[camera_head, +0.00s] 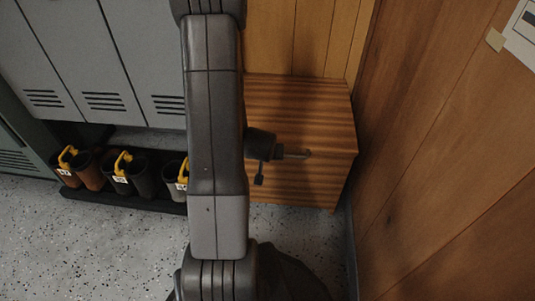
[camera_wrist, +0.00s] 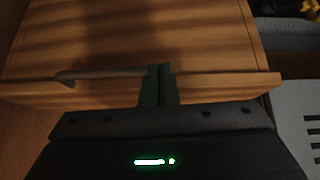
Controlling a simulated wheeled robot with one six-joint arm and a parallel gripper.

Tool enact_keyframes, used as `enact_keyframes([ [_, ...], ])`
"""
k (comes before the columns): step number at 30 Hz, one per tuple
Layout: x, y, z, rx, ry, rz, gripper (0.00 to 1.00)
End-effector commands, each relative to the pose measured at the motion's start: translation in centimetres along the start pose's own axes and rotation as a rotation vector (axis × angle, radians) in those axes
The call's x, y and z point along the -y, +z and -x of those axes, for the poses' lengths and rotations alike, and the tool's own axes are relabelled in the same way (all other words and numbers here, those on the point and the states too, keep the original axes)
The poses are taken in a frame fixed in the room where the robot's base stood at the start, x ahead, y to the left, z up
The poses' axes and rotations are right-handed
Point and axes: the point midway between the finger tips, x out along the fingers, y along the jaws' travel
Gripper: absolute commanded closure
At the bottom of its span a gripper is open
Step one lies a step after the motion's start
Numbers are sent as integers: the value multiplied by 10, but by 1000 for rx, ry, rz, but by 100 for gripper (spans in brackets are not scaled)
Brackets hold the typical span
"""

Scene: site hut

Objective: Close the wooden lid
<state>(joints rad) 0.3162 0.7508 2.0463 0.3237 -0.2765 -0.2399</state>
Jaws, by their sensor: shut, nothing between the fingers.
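The wooden chest (camera_head: 300,185) stands in the corner with striped brown panels. Its lid (camera_head: 305,100) shows as a broad top surface; it looks down or nearly down, but I cannot tell if it is flush. My gripper (camera_head: 265,147) is in front of the lid near its front edge, partly behind my arm. In the wrist view my gripper (camera_wrist: 160,72) has its fingers together and empty, at the lid's edge strip (camera_wrist: 225,85). A thin grey bar, likely a handle (camera_wrist: 105,75), runs left from beside the fingers. I cannot tell if they touch it.
A wooden wall (camera_head: 440,150) rises close on the right, with wood panelling (camera_head: 310,35) behind the chest. Grey lockers (camera_head: 90,50) stand at left above a low rack holding several dark boots with yellow trim (camera_head: 122,165). Speckled floor (camera_head: 295,240) is clear in front.

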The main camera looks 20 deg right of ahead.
Motion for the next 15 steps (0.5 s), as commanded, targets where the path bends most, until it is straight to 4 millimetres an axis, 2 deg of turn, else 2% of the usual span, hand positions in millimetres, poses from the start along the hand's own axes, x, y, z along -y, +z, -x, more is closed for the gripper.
enact_keyframes([
  [1, 1, 9, -7, 18, -1, 1, 100],
  [15, 1, 16, -12, 28, -2, 1, 100],
])
